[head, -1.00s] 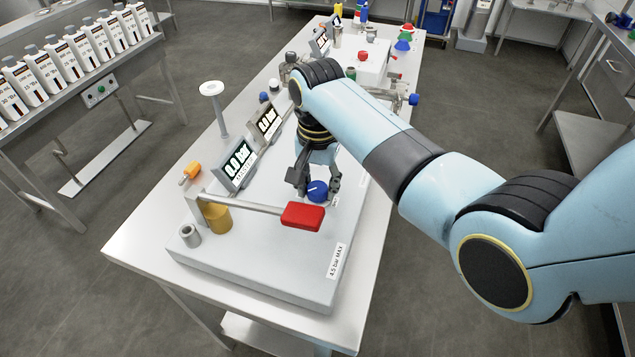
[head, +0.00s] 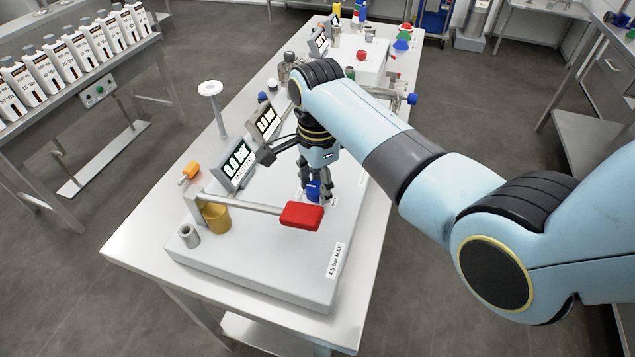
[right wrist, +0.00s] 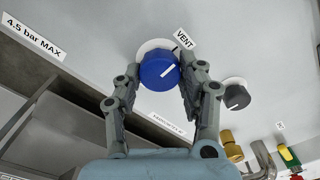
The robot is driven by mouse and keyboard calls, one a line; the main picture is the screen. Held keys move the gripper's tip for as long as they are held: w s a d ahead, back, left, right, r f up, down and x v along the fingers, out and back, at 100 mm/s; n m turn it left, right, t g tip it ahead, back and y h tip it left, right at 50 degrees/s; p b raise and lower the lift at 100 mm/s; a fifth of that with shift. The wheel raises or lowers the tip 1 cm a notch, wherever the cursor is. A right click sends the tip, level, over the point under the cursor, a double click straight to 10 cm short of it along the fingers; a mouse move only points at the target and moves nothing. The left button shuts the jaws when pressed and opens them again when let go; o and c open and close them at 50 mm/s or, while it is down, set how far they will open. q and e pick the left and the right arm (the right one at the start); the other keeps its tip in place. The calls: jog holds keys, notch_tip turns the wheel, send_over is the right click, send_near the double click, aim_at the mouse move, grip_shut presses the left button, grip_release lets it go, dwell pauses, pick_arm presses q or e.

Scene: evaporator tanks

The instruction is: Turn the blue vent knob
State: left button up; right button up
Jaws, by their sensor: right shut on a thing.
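The blue vent knob (head: 313,190) stands on the light grey panel block (head: 255,265). It also shows in the right wrist view (right wrist: 157,74), round, with a white pointer line running diagonally, on a white disc beside the VENT label (right wrist: 184,39). My right gripper (head: 316,194) points down at the knob, and its fingers partly hide it in the head view. In the right wrist view the fingers (right wrist: 160,76) lie one on each side of the knob and are shut on it. My left gripper is not in view.
A red-handled lever (head: 302,215) sticks out close in front of the knob. Pressure displays (head: 238,163) stand to its left. A dark grey knob (right wrist: 237,95) sits beside it in the right wrist view.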

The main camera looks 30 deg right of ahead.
aim_at(317, 187)
jog(key=shift+w+r, duration=0.1)
dwell(0.5)
jog(key=o, duration=1.2)
notch_tip(317, 187, up, 12)
jog(key=shift+f, duration=0.1)
